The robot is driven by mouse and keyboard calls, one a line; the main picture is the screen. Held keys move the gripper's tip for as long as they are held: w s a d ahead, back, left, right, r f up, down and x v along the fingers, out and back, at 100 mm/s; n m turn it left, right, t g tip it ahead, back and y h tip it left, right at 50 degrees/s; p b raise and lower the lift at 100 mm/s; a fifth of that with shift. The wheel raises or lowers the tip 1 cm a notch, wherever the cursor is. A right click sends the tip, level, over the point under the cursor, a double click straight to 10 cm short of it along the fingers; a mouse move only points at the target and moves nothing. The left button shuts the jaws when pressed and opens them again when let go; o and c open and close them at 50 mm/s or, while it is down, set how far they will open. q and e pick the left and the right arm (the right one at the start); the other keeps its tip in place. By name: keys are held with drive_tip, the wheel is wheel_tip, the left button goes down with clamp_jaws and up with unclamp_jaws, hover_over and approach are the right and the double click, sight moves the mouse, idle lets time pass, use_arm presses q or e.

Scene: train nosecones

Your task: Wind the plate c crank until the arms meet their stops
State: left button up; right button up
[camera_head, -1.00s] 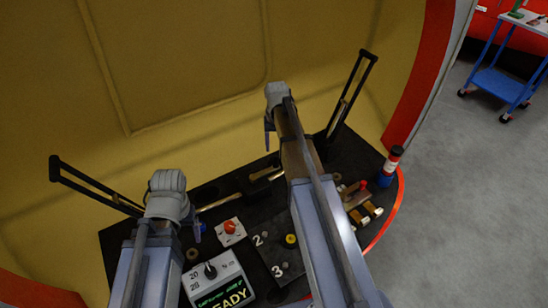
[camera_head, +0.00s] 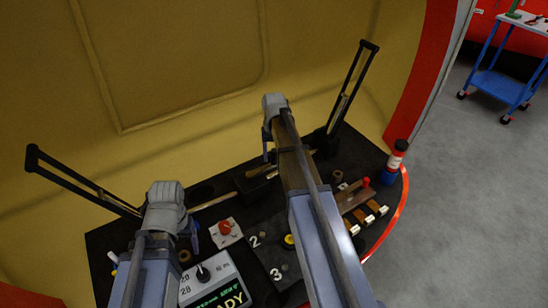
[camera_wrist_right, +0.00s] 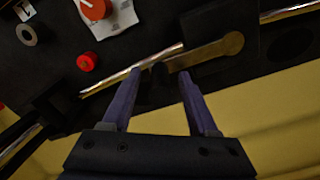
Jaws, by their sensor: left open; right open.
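The brass crank lever (camera_wrist_right: 218,48) lies beside the bright rod (camera_wrist_right: 130,72) in the right wrist view, its rounded end at a dark block. My right gripper (camera_wrist_right: 160,88) is open, with its two fingers apart near the lever's narrow end; contact is unclear. In the head view my right gripper (camera_head: 268,146) hangs over the desk near the black block (camera_head: 258,188). The left black arm (camera_head: 75,178) slants up to the left; the right black arm (camera_head: 352,88) stands up to the right. My left gripper (camera_head: 194,228) is open, largely hidden by its wrist, near the red switch.
The red switch (camera_head: 226,230) sits on a white plate. A readout box (camera_head: 212,280) with a dial stands at the front. The yellow wall (camera_head: 180,60) closes off the back.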

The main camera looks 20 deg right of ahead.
drive_tip(key=shift+c, duration=0.2)
clamp_jaws()
idle(1.1)
